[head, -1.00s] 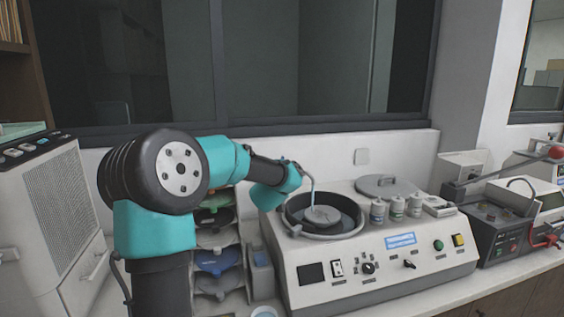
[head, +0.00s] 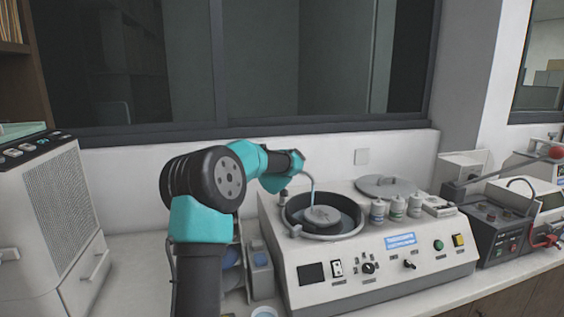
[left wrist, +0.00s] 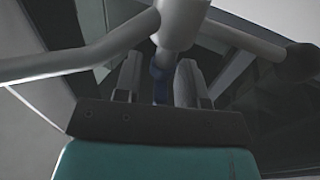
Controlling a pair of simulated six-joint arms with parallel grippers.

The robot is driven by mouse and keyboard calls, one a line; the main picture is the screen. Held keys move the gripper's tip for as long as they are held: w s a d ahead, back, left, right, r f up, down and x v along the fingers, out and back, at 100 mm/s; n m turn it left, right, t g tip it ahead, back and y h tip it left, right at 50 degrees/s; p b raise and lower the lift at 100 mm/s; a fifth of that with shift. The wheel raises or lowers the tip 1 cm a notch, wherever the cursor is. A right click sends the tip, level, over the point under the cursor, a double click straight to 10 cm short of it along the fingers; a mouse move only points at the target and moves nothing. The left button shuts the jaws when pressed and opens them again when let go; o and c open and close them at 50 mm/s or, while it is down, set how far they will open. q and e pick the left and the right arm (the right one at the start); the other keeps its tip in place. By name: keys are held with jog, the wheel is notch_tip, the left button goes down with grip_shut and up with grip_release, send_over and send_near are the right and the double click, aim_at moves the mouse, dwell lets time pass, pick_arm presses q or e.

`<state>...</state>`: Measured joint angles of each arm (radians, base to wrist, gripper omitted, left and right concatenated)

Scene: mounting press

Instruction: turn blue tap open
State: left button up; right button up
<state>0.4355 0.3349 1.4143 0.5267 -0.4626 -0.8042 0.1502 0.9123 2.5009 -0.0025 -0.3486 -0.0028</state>
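A small blue part (left wrist: 159,84), which looks like the blue tap, shows in the left wrist view under a pale grey rounded fitting with pipe-like arms (left wrist: 175,25). My left gripper (left wrist: 160,70) has its two fingers apart, one on each side of the blue part, with what looks like a gap on both sides. In the head view my left arm reaches over to the left rear of the white machine (head: 380,262) beside the bent grey spout (head: 312,190). The fingers and the blue tap are hidden there behind my arm. My right gripper is in neither view.
The machine's round bowl (head: 290,222) lies just right of my left arm. A grey lid (head: 386,186) and several small bottles (head: 397,208) stand on its top. A white cabinet (head: 48,215) is at the left. A dark device (head: 495,232) with levers stands at the right.

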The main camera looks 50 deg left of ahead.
pick_arm(q)
jog(key=shift+c, duration=0.5)
grip_shut()
jog(key=shift+n+g+y, duration=0.8)
jog(key=shift+g+y, duration=0.1)
jog(key=shift+o, duration=0.5)
grip_release()
jog(key=shift+s+d, duration=0.1)
jog(key=shift+d, duration=0.05)
